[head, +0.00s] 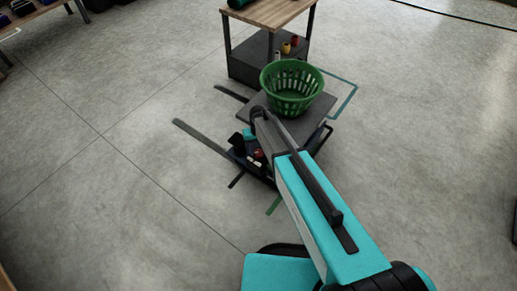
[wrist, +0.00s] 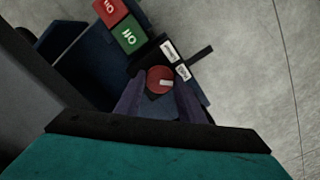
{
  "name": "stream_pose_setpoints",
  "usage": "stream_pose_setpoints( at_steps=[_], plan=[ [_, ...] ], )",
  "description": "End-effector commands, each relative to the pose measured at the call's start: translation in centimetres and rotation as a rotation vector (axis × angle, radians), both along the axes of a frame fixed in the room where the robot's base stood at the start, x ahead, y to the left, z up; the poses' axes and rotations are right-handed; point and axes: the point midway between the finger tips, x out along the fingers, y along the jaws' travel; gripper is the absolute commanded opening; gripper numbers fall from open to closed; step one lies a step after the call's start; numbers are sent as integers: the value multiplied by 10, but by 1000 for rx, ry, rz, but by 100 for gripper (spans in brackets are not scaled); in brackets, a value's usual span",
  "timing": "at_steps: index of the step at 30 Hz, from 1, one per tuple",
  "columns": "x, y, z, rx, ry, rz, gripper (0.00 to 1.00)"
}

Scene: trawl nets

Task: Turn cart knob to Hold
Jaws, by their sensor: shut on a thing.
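The red round knob (wrist: 154,76) sits on the dark cart panel in the wrist view, with a pale pointer mark on its right side. My gripper (wrist: 159,86) has its two dark purple fingers on either side of the knob, shut on it. Two small white label plates, one upper (wrist: 168,50) and one lower (wrist: 183,72), lie right of the knob; their lettering is too blurred to read. The mark points roughly right, toward the lower label's side. In the head view my arm partly hides the cart (head: 318,107).
A red button block (wrist: 110,10) and a green one (wrist: 130,37) sit beyond the knob. A green basket (head: 292,88) stands on the cart's top. A wooden-topped table (head: 268,13) is behind it. Grey floor (head: 130,200) to the left is open.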

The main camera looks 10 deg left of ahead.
Motion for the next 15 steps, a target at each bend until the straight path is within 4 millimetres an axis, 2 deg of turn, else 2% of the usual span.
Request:
stream_pose_setpoints(
  at_steps=[15],
  plan=[
    [-1,-2,0,-3,3,-36,13]
  ],
)
